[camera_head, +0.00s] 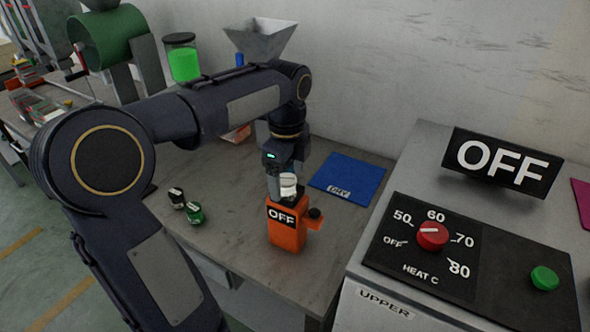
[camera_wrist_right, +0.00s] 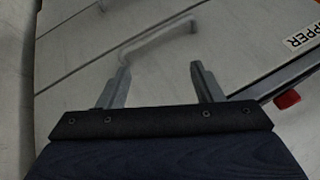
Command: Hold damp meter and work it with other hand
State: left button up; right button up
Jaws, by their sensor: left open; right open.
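The orange damp meter (camera_head: 287,232) stands upright on the grey table, with an OFF label on its front and a dark knob (camera_head: 315,213) on a small ledge at its right side. My left gripper (camera_head: 280,190) points down at the top of the meter, around or just behind a whitish part there. It is open, and whether its fingers touch the meter is hidden. My right gripper (camera_wrist_right: 160,88) shows only in the right wrist view. It is open and empty, facing a pale panel with a bar handle.
A blue DRY mat (camera_head: 347,178) lies behind the meter. Two small items, one black (camera_head: 177,198) and one green (camera_head: 195,213), lie to the left. A heater unit (camera_head: 420,250) with a red dial and green button stands at the right. A metal hopper (camera_head: 260,40) is at the back.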

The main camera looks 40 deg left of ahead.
aim_at(296, 221)
pick_arm(q)
notch_tip(296, 221, down, 5)
pick_arm(e)
jog(key=shift+f, duration=0.3)
pick_arm(q)
jog(key=c, duration=1.1)
jog(key=o, duration=0.4)
jog(key=shift+c, duration=0.2)
jog(key=c, duration=0.3)
